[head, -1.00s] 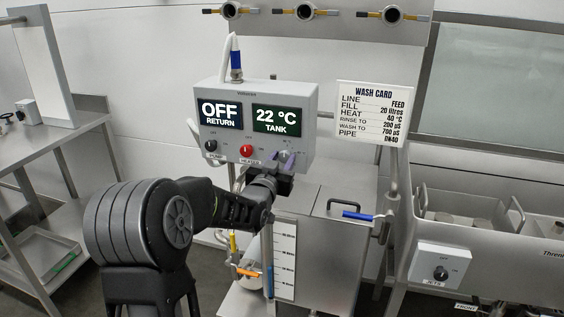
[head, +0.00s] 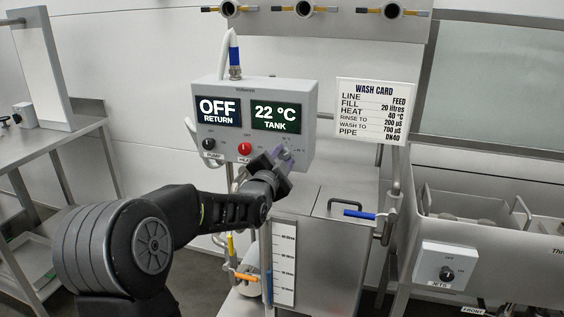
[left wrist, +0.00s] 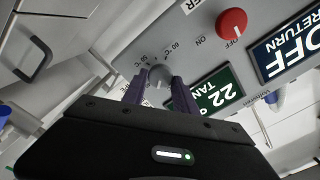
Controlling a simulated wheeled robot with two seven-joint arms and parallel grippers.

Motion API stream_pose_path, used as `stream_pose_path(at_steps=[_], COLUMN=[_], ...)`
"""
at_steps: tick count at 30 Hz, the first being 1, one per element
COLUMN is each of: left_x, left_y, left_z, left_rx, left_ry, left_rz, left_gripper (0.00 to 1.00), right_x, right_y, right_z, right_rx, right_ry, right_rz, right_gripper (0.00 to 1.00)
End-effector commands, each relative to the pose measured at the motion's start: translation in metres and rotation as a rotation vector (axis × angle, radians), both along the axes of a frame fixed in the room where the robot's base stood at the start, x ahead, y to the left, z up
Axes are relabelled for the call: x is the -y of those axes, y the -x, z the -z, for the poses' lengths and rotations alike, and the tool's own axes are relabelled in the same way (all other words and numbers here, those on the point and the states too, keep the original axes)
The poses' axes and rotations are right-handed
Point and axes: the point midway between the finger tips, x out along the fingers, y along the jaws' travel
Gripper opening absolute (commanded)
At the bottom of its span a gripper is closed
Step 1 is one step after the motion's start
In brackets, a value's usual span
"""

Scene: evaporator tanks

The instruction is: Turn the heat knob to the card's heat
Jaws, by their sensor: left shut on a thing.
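The control box (head: 222,90) reads OFF RETURN and 22 °C TANK. The wash card (head: 372,112) to its right gives HEAT 40 °C. The grey heat knob (head: 286,154) is at the box's lower right, mostly covered by my left gripper (head: 282,160). In the left wrist view the heat knob (left wrist: 159,76) sits between the two purple fingers of the left gripper (left wrist: 160,92), which is shut on it. The knob's pointer is hard to read. My right gripper is not in view.
A red heater knob (head: 245,149) and a black pump knob (head: 209,144) are left of the heat knob. A jets switch box (head: 443,270) is at the right.

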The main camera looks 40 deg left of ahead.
Motion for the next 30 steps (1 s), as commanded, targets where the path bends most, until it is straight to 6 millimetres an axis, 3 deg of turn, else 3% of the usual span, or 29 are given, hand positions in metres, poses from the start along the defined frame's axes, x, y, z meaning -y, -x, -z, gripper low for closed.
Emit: stream_pose_path(at_steps=[15,30], left_x=[0.0010,0.0009], left_y=[-0.0002,-0.0002], left_z=[0.0030,0.0032], left_rx=[-0.137,-0.164], left_ry=[-0.381,-0.462], left_rz=[0.001,0.001], left_gripper=[0.00,0.00], right_x=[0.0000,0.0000], right_y=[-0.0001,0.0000], right_z=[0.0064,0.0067], right_rx=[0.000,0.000], right_ry=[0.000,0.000], right_rz=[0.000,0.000], right_gripper=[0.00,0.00])
